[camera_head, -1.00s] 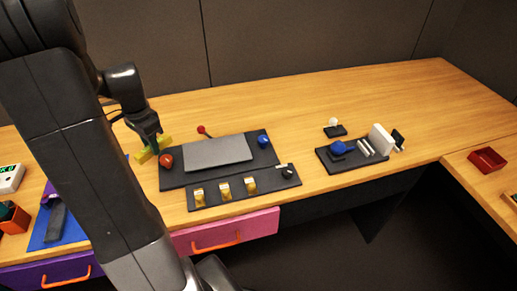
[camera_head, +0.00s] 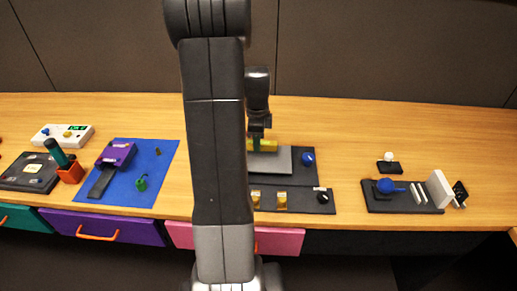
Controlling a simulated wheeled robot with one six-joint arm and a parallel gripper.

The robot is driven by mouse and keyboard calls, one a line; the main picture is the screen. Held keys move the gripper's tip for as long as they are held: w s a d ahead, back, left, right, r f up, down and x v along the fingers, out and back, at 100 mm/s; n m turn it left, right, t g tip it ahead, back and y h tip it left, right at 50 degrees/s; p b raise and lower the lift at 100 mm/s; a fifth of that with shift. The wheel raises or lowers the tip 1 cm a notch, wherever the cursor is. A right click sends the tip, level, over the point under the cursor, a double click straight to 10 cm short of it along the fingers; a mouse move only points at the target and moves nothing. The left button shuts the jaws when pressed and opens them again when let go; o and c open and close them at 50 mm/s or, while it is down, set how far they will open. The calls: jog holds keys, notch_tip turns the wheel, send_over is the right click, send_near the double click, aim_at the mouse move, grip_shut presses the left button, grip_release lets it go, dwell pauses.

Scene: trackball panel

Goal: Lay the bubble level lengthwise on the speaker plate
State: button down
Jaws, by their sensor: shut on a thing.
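The bubble level (camera_head: 263,146) is a yellow bar with a green part near its middle. My gripper (camera_head: 257,137) is shut on it from above. The level lies roughly left to right in the picture, over the back edge of the grey speaker plate (camera_head: 278,163). I cannot tell whether it touches the plate or hangs a little above it. My arm hides the left part of the plate and possibly the level's left end.
The dark panel has a blue knob (camera_head: 308,158) at right and brass switches (camera_head: 282,201) in front. A blue mat (camera_head: 128,195) with a purple device (camera_head: 116,155) lies left. A dark tray with a blue ball (camera_head: 386,186) stands right. The table behind is clear.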

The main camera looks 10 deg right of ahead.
jog(key=shift+f, duration=1.7)
jog(key=shift+f, duration=0.2)
jog(key=c, duration=1.2)
grip_release()
jog(key=shift+r, duration=0.1)
notch_tip(320, 180, up, 12)
jog(key=shift+r, duration=0.1)
